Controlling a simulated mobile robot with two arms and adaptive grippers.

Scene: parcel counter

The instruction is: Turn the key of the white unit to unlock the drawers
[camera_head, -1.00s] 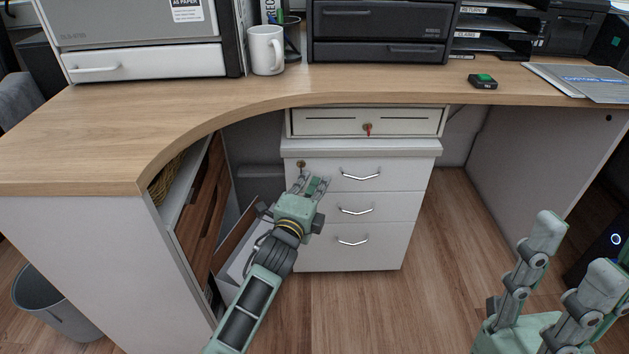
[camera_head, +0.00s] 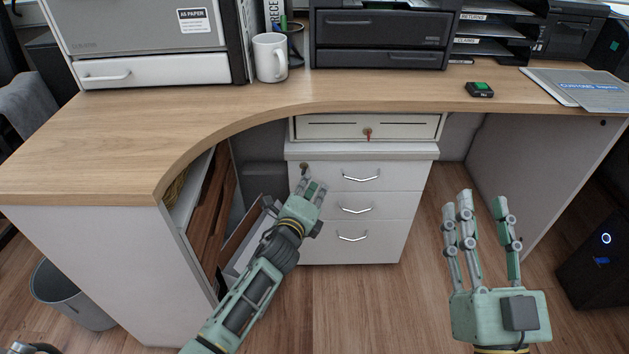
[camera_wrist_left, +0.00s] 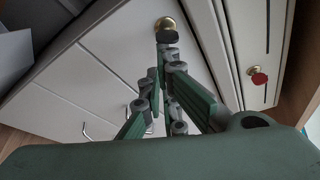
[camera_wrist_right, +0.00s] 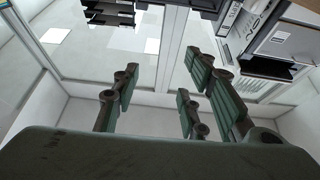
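The white drawer unit (camera_head: 345,225) stands under the desk with several silver-handled drawers. A brass lock (camera_wrist_left: 164,22) with a dark-headed key (camera_wrist_left: 168,36) is at its upper left front; the lock also shows in the head view (camera_head: 304,167). My left gripper (camera_head: 316,186) is just below and in front of this key. In the left wrist view its fingertips (camera_wrist_left: 165,72) are close together with a narrow gap, and I see nothing held. My right gripper (camera_head: 482,204) is open and empty, right of the unit, fingers pointing up.
A white drawer box (camera_head: 330,127) with a red key (camera_head: 367,133) sits above the unit, beneath the wooden desktop (camera_head: 240,112). An open box (camera_head: 240,240) is left of the unit near my left arm. The desk's side panel (camera_head: 545,170) bounds the right. Floor between is clear.

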